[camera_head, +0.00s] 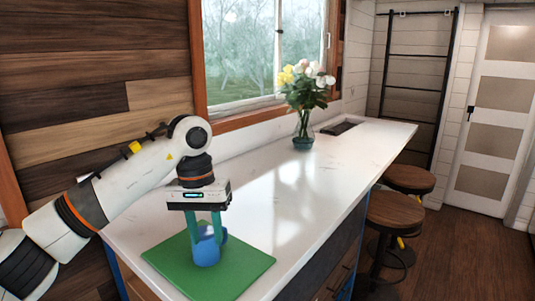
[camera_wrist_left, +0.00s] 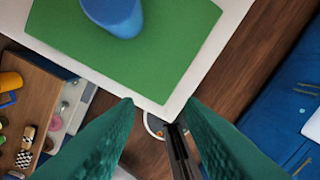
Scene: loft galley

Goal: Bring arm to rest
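A blue mug (camera_head: 207,251) stands upright on a green mat (camera_head: 245,268) at the near end of the white counter. My left gripper (camera_head: 204,230) points down at the mug, its two teal fingers apart. In the head view the fingers overlap the mug's upper part. In the left wrist view the mug (camera_wrist_left: 118,14) is cut off by the top edge, away from the fingertips, and my left gripper (camera_wrist_left: 158,104) is open with nothing held between its fingers. I cannot tell whether a finger touches the mug. My right gripper is not in view.
A glass vase of flowers (camera_head: 303,130) stands farther back on the counter (camera_head: 290,190), beside the window. Two round stools (camera_head: 395,212) stand along its right side. An open drawer (camera_wrist_left: 40,90) with small items shows in the left wrist view. The middle of the counter is clear.

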